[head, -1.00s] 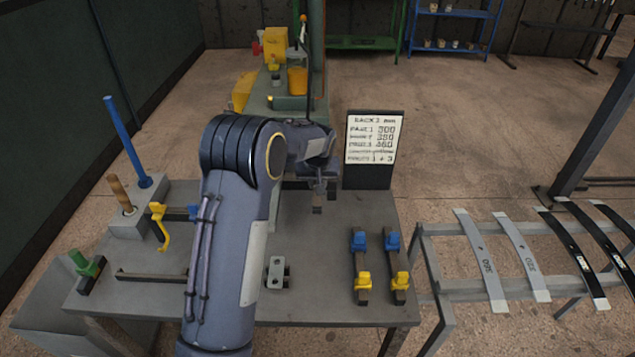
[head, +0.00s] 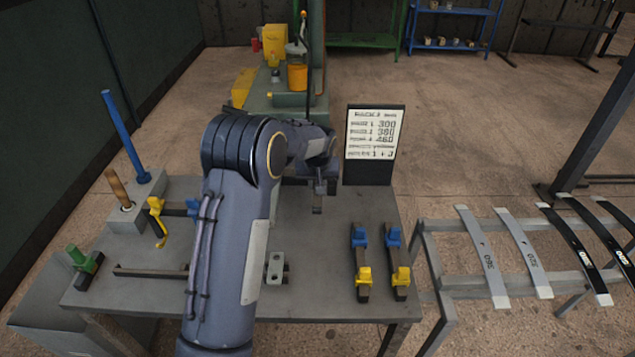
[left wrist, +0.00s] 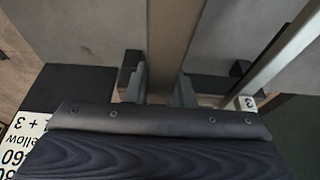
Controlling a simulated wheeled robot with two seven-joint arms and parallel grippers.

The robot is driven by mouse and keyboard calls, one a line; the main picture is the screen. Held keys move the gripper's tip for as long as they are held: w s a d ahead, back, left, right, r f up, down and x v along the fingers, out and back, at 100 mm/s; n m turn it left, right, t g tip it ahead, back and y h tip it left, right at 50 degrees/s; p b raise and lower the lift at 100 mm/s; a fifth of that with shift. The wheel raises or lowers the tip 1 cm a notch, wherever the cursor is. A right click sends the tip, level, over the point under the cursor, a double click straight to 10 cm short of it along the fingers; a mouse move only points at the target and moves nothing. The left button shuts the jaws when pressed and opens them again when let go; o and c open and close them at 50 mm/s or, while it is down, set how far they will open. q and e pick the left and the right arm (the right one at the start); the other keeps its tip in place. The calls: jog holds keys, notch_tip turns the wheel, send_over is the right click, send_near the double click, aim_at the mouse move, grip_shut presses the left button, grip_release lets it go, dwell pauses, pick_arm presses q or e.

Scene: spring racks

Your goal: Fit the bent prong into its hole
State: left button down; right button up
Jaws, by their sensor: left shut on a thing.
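My left gripper (head: 320,187) is beyond my forearm in the head view, just left of the sign board. In the left wrist view its fingers (left wrist: 160,90) are shut on a long grey-brown bar (left wrist: 165,40) that runs up between them. In the head view a small brown end (head: 317,209) shows below the gripper. I cannot tell whether this bar is the bent prong. A small grey block (head: 276,268) with dark round spots lies on the table right of my forearm. No prong hole can be made out clearly. My right gripper is not in view.
The sign board (head: 371,135) stands at the table's back edge. Two clamps with blue and yellow ends (head: 362,265) lie at the right of the grey table (head: 320,300). Blue and brown rods stand in a block (head: 147,205) at left. A rack (head: 470,285) holds curved strips.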

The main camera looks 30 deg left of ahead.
pick_arm(q)
jog(key=shift+f+b, duration=0.75)
jog(key=shift+f, duration=0.2)
jog(key=c, duration=1.2)
grip_release()
jog(key=shift+o, duration=0.2)
jog(key=shift+f, duration=0.15)
jog(key=b+v, duration=0.1)
jog(key=v, duration=0.6)
jog(key=shift+r, duration=0.2)
jog(key=shift+s+r, duration=0.1)
jog(key=shift+r, duration=0.15)
